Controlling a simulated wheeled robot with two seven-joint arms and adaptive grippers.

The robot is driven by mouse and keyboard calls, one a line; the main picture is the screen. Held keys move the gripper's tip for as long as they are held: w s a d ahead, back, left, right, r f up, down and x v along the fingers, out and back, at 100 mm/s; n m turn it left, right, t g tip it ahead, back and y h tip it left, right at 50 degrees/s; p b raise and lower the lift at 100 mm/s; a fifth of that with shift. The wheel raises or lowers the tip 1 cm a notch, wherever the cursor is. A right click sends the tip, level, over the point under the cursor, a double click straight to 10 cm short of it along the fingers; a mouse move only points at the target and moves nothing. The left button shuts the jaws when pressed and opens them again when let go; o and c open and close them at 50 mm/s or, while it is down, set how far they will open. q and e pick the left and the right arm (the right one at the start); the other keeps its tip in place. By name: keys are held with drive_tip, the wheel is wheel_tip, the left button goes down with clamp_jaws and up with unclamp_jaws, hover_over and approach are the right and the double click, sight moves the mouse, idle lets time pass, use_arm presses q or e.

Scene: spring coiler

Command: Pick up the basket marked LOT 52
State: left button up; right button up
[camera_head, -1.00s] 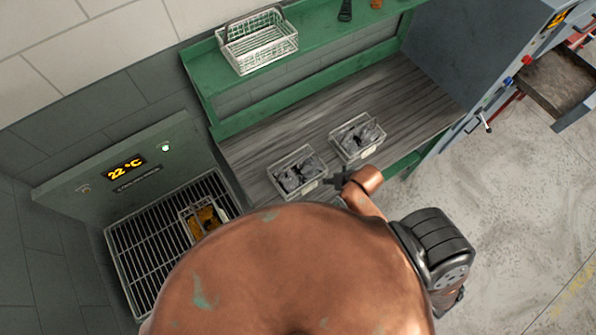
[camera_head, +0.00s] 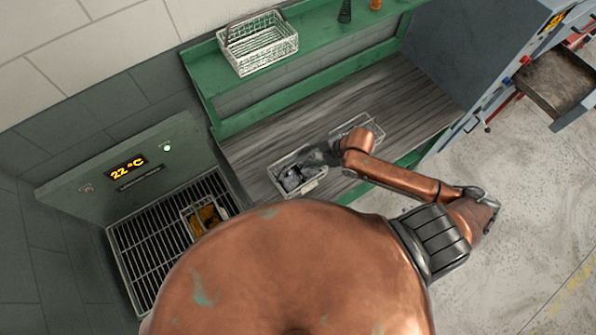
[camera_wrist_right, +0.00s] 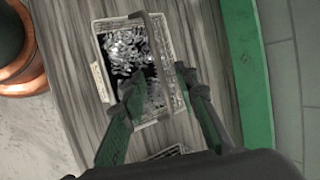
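Two wire baskets with grey metal parts stand side by side on the wooden bench. The left basket (camera_head: 290,182) shows partly under my right gripper (camera_head: 320,156); the right basket (camera_head: 371,126) is partly hidden by my right arm. In the right wrist view, one basket (camera_wrist_right: 103,38) with a raised handle bar and a pale tag lies below my right gripper (camera_wrist_right: 158,88). Its fingers are apart, one on each side of the handle, with nothing visibly held. I cannot read a LOT number on any tag. My left gripper is not in view.
An empty wire basket (camera_head: 258,45) stands on the green shelf (camera_head: 208,66) behind the bench (camera_head: 250,152). At left, a rack (camera_head: 150,245) by a 22 °C display holds a small basket with orange-brown contents (camera_head: 205,218). A grey cabinet (camera_head: 470,50) stands at right.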

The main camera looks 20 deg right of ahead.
sight(298, 161)
drive_tip(key=p+x, duration=0.1)
drive_tip(key=x, duration=0.5)
drive_tip(key=shift+w+a+f, duration=0.1)
drive_tip(key=shift+a+f, duration=0.1)
drive_tip(key=shift+f, duration=0.15)
drive_tip(key=shift+c, duration=0.5)
clamp_jaws()
drive_tip(key=shift+r, duration=0.1)
